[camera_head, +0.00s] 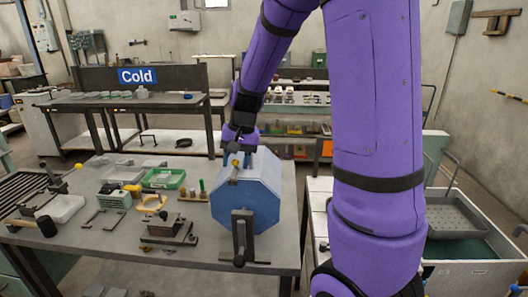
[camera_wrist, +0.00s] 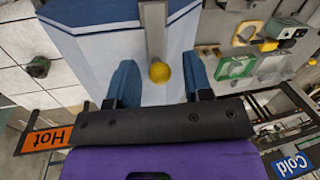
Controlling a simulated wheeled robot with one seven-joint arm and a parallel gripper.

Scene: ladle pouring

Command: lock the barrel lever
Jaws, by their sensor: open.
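The blue eight-sided barrel (camera_head: 262,198) stands on the grey table, and its pale and blue faces fill the upper middle of the wrist view (camera_wrist: 95,45). Its lever is a grey metal bar (camera_wrist: 154,32) ending in a yellow ball knob (camera_wrist: 160,72). The knob also shows at the top of the barrel in the head view (camera_head: 236,163). My gripper (camera_wrist: 159,66) is open, with one blue finger to each side of the knob in the wrist view. I see no finger clearly touching the knob or bar. In the head view my gripper (camera_head: 236,156) is just behind the knob.
A dark handle and stand (camera_head: 239,238) are at the barrel's front. A green tray (camera_head: 163,178), a mallet (camera_head: 45,226) and a clamp-like tool (camera_head: 170,230) lie to the left on the table. A sink (camera_head: 470,248) is at the right.

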